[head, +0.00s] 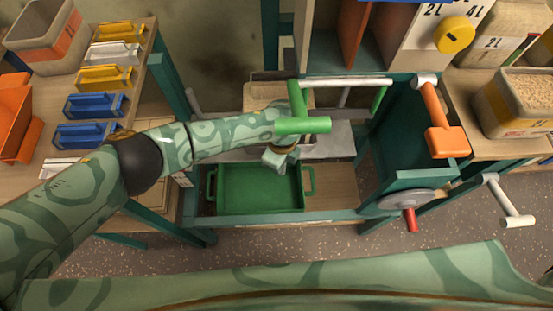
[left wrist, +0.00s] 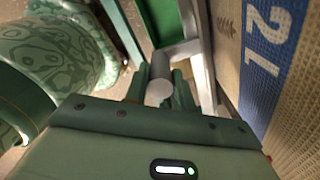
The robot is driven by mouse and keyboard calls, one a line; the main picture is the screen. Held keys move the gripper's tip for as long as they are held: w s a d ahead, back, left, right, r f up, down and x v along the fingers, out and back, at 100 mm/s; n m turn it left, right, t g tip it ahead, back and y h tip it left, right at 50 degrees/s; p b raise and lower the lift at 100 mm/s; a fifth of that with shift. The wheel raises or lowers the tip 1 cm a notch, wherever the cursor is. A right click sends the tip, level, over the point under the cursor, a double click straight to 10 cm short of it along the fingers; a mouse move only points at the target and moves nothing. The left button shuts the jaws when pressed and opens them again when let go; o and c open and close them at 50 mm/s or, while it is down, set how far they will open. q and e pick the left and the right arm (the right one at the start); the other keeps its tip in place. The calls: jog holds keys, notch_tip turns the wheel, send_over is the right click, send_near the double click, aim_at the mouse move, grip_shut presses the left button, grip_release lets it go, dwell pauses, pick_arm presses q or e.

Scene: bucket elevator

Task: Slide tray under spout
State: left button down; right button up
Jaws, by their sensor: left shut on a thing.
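The green tray (head: 258,190) sits on the low wooden shelf of the teal frame, with a loop handle at each end. A grey metal chute-like surface (head: 330,140) lies behind and above it; I cannot tell whether this is the spout. My left gripper (head: 280,157) is above the tray's back edge, partly hidden by my arm and a green T-shaped handle (head: 302,125). In the left wrist view, its fingers (left wrist: 160,88) are shut around a light grey round bar (left wrist: 160,93), seen end-on. My right gripper is in neither view.
A teal machine frame (head: 408,180) with a hand crank (head: 410,215) stands right of the tray. An orange lever (head: 440,125) hangs above it. A left bench holds blue bins (head: 92,105) and yellow bins (head: 105,77). The floor in front of the shelf is clear.

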pick_arm(q)
jog(key=c, duration=1.2)
grip_release()
jog(key=shift+o, duration=0.2)
jog(key=shift+a, duration=0.15)
